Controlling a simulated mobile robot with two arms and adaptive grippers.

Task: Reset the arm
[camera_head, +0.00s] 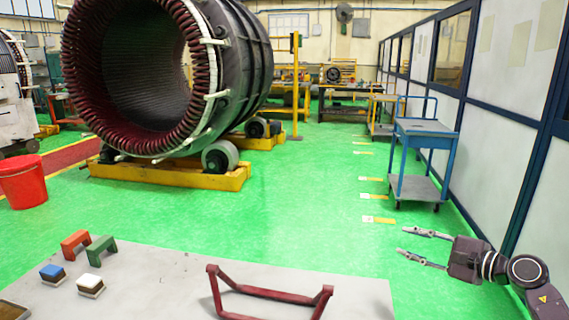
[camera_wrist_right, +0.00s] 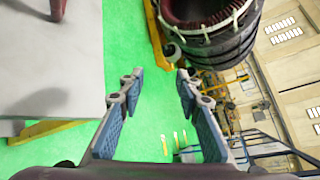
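My right gripper (camera_head: 412,244) is at the right of the head view, beyond the right edge of the grey table (camera_head: 360,290) and above the green floor. Its two fingers are spread apart with nothing between them. In the right wrist view the fingers of my right gripper (camera_wrist_right: 155,88) frame bare green floor. The rest of my right arm (camera_head: 525,272) reaches in from the lower right corner. My left gripper does not show in either view.
On the table are a dark red frame (camera_head: 268,292), a red block (camera_head: 75,243), a green block (camera_head: 101,249), a blue-topped block (camera_head: 52,273) and a white-topped block (camera_head: 90,285). A large stator (camera_head: 225,90), a red bucket (camera_head: 22,181) and a blue cart (camera_head: 424,160) stand beyond. Floor between is clear.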

